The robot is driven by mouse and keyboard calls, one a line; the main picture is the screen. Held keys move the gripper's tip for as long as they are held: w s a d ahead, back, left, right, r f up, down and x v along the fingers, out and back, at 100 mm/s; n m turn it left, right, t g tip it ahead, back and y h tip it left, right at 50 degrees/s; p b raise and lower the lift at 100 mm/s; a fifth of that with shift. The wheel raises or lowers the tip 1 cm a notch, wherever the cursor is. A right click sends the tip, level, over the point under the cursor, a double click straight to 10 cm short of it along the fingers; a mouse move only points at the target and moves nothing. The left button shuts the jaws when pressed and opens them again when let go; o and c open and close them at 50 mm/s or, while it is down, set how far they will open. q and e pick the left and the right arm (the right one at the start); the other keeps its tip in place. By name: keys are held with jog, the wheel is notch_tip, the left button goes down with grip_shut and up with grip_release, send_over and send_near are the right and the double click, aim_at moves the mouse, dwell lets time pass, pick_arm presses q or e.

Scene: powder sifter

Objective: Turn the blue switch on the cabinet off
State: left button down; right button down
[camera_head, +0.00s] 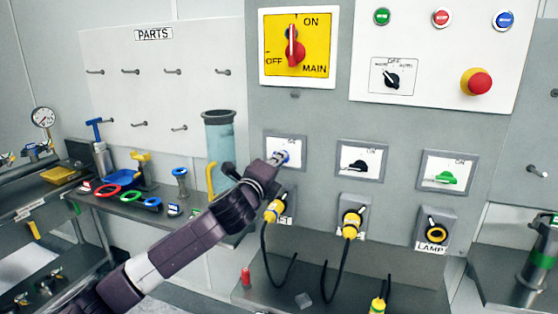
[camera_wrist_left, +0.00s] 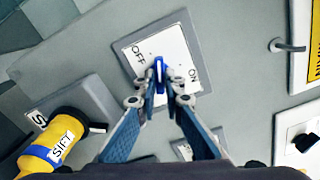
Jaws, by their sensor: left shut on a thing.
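The blue switch (camera_head: 285,156) sits on a white plate (camera_head: 296,147) in a grey frame, the left one of three switches on the cabinet. My left gripper (camera_head: 277,160) reaches it from the lower left and partly covers it. In the left wrist view the blue switch (camera_wrist_left: 158,68) is pinched between the two fingertips of my left gripper (camera_wrist_left: 160,88). The plate reads OFF on the left and ON on the right, with the knob between the words. My right gripper is in neither view.
A yellow SIFT plug (camera_wrist_left: 58,142) sits below the switch, close to my left gripper. Black (camera_head: 358,162) and green (camera_head: 445,177) switches are to the right. The red main switch (camera_head: 293,48) is above. A bench with tools (camera_head: 120,200) stands left.

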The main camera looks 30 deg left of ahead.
pick_arm(q)
jog(key=n, duration=0.4)
jog(key=shift+n, duration=0.3)
dwell(0.3)
jog(key=c, duration=2)
grip_release()
jog(key=shift+a, duration=0.1)
jog(key=shift+c, duration=0.2)
jog(key=shift+s, duration=0.1)
jog(key=v, duration=1.2)
